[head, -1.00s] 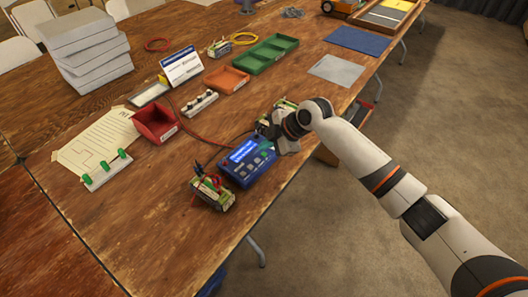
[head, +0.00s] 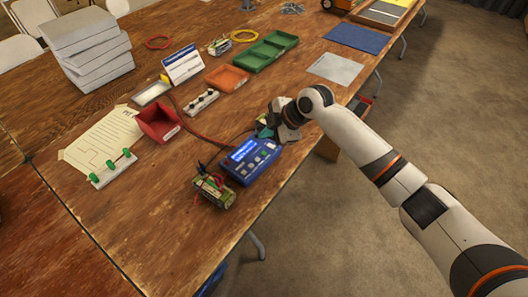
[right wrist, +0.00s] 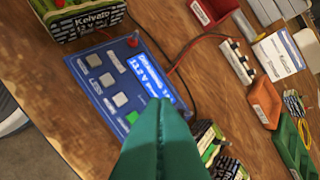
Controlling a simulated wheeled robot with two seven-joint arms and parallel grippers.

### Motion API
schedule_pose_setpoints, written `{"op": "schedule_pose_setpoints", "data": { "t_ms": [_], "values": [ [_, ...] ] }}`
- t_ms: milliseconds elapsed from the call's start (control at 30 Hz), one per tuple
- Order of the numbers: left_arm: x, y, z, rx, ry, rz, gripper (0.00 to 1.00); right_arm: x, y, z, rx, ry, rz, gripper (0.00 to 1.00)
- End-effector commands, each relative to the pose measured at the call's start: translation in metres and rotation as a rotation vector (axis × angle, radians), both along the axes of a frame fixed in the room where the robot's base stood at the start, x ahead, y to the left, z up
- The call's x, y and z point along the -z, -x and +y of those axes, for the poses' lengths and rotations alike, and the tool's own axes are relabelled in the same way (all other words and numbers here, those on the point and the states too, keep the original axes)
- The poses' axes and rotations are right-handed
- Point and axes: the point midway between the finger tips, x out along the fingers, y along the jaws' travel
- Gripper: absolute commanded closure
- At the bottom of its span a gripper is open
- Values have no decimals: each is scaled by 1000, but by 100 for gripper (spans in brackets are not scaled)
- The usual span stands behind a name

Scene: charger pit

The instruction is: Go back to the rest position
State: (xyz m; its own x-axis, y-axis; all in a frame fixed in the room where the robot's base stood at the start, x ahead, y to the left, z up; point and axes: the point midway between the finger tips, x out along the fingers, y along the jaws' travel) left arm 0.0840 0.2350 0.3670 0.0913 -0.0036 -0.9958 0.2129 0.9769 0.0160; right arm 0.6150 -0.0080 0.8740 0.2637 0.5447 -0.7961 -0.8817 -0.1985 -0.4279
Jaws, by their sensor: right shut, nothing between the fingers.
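My right gripper (head: 267,133) is above the table, just beyond the blue charger (head: 250,161) in the head view. In the right wrist view its green fingers (right wrist: 160,150) are pressed together with nothing between them, in front of the charger (right wrist: 110,85), whose display is lit. One battery pack (head: 214,190) sits at the charger's near left side. Another battery (right wrist: 215,150) lies beyond the charger, partly hidden by the fingers. My left gripper is not in view.
A red bin (head: 158,123), an orange tray (head: 227,78) and a green tray (head: 265,52) stand on the wooden table (head: 150,220). Grey boxes (head: 90,50) are stacked at the back left. Cables run near the charger. The near table stretch is clear.

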Motion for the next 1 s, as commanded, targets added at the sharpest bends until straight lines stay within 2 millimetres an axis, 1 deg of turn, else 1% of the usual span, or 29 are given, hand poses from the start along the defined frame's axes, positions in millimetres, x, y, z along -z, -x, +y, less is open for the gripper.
{"op": "schedule_pose_setpoints", "data": {
  "t_ms": [267, 367, 467, 567, 600, 667, 700, 767, 800, 867, 900, 1000],
  "values": [
    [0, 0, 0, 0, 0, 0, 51, 0, 0, 0, 0, 0, 1, 100],
    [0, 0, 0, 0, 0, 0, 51, 7, 9, 3, 12, -8, 20, 100],
    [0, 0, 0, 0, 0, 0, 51, 26, 36, 8, 56, -30, 71, 100],
    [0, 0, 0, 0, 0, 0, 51, 49, 77, 11, 158, -66, 153, 100],
    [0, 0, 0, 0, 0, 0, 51, 57, 95, 9, 216, -81, 188, 100],
    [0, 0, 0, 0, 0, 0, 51, 68, 120, 2, 317, -101, 240, 100],
    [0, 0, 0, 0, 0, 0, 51, 74, 137, -5, 392, -114, 274, 100],
    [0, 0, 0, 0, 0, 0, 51, 82, 162, -18, 513, -129, 323, 100],
    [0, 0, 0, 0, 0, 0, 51, 86, 178, -29, 601, -137, 353, 100],
    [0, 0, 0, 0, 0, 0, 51, 92, 201, -48, 736, -144, 395, 100],
    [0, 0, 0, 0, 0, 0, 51, 94, 215, -61, 822, -146, 419, 100],
    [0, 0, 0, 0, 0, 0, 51, 97, 244, -89, 1002, -145, 456, 100]
  ]
}}
